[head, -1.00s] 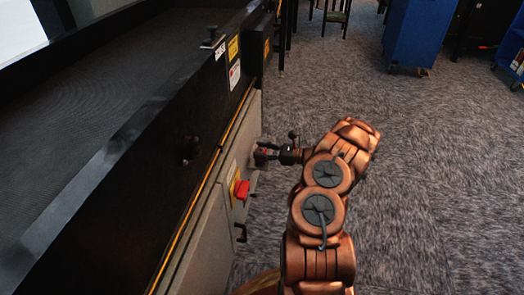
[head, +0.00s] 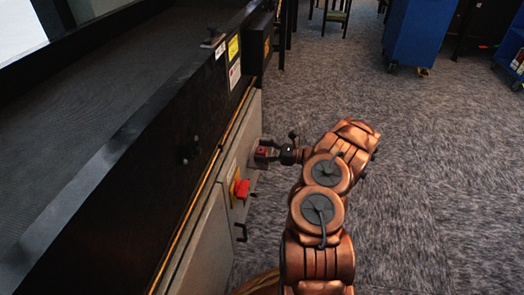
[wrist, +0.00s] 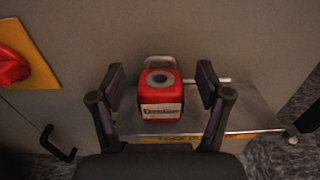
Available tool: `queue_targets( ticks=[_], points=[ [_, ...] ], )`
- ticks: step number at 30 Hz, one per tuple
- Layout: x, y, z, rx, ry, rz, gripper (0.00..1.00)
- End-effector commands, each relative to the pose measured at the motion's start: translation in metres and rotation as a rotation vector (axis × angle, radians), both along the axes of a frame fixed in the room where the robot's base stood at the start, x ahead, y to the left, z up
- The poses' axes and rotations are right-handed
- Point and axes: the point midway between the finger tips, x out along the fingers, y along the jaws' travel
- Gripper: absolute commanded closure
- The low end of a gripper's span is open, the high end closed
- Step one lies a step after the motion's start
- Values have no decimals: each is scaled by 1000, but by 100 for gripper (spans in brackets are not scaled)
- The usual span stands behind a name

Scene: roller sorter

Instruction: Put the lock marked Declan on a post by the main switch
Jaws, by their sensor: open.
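The red lock (wrist: 161,95) sits between the fingers of my gripper in the wrist view, with a gap on each side. Its white label carries blurred text that starts with D; I cannot read it surely. Its grey shackle shows behind the body; whether it is around a post is unclear. A pale post (wrist: 218,80) sticks out sideways beside the lock. My gripper (wrist: 161,92) is open around the lock; it also shows in the head view (head: 267,153). The main switch, a red knob on a yellow plate (head: 240,189), is on the cabinet and shows at left (wrist: 10,68).
A metal ledge (wrist: 243,115) with a yellow front strip lies under the lock. A black handle (wrist: 58,143) is below the switch. The black conveyor side (head: 120,195) runs above the grey cabinet. Open carpet (head: 430,160) lies to the right, with a blue cart (head: 420,32) far off.

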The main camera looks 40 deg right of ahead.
Motion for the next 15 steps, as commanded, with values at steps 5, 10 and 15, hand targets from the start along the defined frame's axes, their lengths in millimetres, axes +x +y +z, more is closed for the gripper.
queue_targets(
  ticks=[5,10,15],
  points=[
    [-2,-2,0,0,0,-1,24],
    [-16,-15,0,-1,0,-2,24],
    [-41,-38,0,-2,-1,-3,24]
  ],
)
